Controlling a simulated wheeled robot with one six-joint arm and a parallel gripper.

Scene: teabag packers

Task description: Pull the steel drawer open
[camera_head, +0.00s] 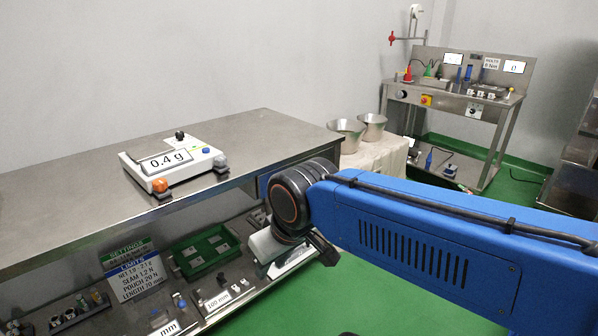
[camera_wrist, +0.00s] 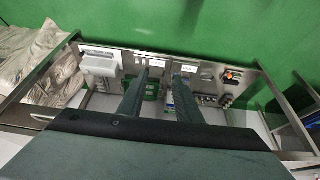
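The steel table (camera_head: 60,215) stands at left in the head view. I cannot clearly make out the steel drawer; a small bluish-grey face (camera_head: 263,184) shows under the tabletop's right end, and I cannot tell if it is the drawer's. My blue arm crosses the right side and hides much there. In the wrist view the two dark fingers of my gripper (camera_wrist: 167,70) are apart, with nothing visible between them. They point over the table's lower shelf (camera_wrist: 208,73).
A green tray (camera_head: 204,252) and a sign (camera_head: 130,270) are on the lower shelf. Two metal bowls (camera_head: 347,132) stand on a cloth-covered stand behind. A steel workbench (camera_head: 455,98) is farther back. Green floor (camera_head: 375,290) is clear near the table.

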